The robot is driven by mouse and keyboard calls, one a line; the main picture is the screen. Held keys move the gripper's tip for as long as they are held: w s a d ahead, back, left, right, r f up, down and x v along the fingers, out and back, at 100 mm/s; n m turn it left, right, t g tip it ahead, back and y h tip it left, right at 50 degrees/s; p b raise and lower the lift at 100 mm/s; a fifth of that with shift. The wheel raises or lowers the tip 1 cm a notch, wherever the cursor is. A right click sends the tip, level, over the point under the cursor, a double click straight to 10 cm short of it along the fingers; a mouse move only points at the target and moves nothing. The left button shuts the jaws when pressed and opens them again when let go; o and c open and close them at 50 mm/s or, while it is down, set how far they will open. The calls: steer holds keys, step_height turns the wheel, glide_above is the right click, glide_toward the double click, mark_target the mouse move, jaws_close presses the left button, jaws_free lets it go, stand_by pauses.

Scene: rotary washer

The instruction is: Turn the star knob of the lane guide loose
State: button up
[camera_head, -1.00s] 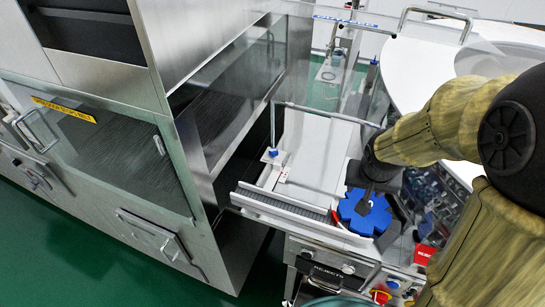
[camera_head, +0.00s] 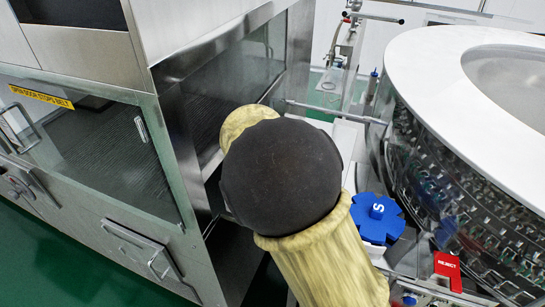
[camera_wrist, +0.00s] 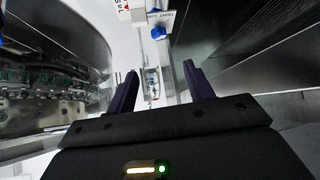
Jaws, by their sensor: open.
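My gripper (camera_wrist: 163,84) is open in the wrist view, its two dark fingers spread with nothing between them. A small blue knob (camera_wrist: 158,32) shows beyond the fingertips, near the top middle, below a small white label plate (camera_wrist: 160,15). It is apart from the fingers, and its star shape is too small to make out. Part of another blue thing is cut off at the left edge. In the head view my arm covers the near lane and its small blue knob, and my gripper is hidden.
A large blue star wheel marked S (camera_head: 377,212) lies right of my arm. The round machine with clear sides (camera_head: 455,185) fills the right. The steel cabinet (camera_head: 95,150) stands left. A horizontal rod (camera_head: 335,112) crosses behind my arm. A red REJECT box (camera_head: 447,268) is front right.

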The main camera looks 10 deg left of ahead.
steer(key=p+x, duration=0.4)
steer(key=x, duration=1.3)
steer(key=shift+w+f, duration=0.2)
steer(key=c, duration=1)
